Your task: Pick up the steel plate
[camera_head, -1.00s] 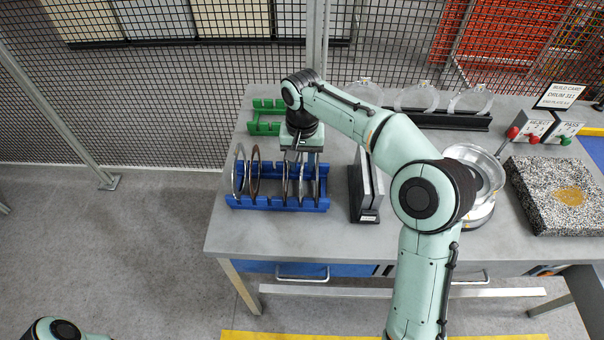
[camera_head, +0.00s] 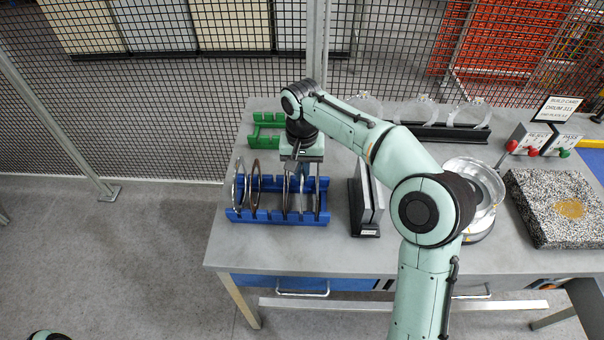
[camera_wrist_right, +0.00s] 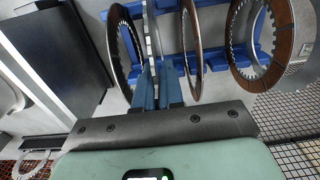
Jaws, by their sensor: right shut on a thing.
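A blue rack (camera_head: 275,217) on the table holds several thin upright ring plates. Steel-coloured plates stand towards its right side, and a brown-faced ring (camera_head: 254,186) stands near its left end. My right gripper (camera_head: 299,170) points down over the right half of the rack. In the right wrist view its blue fingers (camera_wrist_right: 158,88) are shut on the edge of a thin steel plate (camera_wrist_right: 152,38). That plate stands between a dark toothed ring (camera_wrist_right: 115,50) and a brown-edged ring (camera_wrist_right: 192,50). Whether it still touches the rack is hidden. My left gripper is out of view.
A dark stand with upright grey slabs (camera_head: 370,195) is close to the right of the rack. A green rack (camera_head: 264,130) is behind. Clear rings in a black holder (camera_head: 440,132), a round clear dish (camera_head: 478,180) and a speckled block (camera_head: 560,205) stand further right.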

